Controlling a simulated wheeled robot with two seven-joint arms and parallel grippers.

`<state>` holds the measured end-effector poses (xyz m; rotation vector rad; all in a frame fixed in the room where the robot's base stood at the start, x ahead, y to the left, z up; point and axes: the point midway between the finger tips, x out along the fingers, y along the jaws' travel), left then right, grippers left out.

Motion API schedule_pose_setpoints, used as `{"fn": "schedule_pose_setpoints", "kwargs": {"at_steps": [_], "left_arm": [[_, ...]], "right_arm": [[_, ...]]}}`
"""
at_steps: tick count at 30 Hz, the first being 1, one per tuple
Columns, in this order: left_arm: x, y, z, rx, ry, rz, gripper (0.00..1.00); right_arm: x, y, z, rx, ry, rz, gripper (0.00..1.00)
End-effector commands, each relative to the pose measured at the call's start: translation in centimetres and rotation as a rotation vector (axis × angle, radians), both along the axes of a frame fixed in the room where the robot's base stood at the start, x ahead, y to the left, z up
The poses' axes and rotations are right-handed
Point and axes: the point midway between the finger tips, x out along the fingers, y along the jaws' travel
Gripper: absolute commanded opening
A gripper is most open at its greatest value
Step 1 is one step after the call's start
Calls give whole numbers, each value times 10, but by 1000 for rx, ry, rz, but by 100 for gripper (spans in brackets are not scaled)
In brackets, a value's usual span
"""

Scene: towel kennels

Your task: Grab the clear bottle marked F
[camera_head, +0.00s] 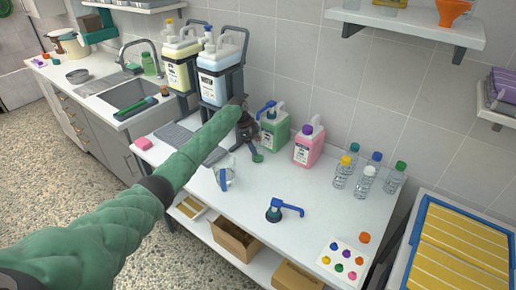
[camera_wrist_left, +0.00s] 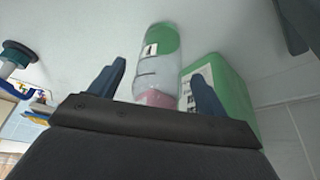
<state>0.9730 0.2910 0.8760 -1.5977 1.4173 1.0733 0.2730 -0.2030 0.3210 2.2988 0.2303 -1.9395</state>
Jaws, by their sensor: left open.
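My left gripper (camera_head: 248,130) is over the back of the white table, beside the green jug (camera_head: 275,130). In the left wrist view its fingers (camera_wrist_left: 160,80) are apart. A clear bottle with green at one end and a small label (camera_wrist_left: 158,70) shows between and beyond them, with pink at its near end; I cannot tell whether they touch it. In the head view its green end (camera_head: 258,157) shows below the gripper. Several clear bottles (camera_head: 366,180) with coloured caps stand upright at the table's right. I cannot read an F on any bottle. My right gripper is out of view.
A pink jug (camera_head: 308,147) stands right of the green jug. Large dispensers (camera_head: 220,75) stand at the back left. A clear container with a blue strip (camera_head: 224,178) and a blue pump head (camera_head: 275,212) are nearer. The table's middle is mostly clear.

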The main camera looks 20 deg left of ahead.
Motion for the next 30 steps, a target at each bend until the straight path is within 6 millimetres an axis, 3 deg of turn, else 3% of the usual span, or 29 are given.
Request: {"fn": "schedule_pose_setpoints", "kwargs": {"at_steps": [9, 17, 30], "left_arm": [[0, -1, -3, 0, -1, 0, 76], [0, -1, -3, 0, 0, 0, 28], [0, -1, 0, 0, 0, 0, 27]], "right_arm": [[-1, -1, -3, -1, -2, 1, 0], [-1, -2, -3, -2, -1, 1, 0], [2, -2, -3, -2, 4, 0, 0]]}}
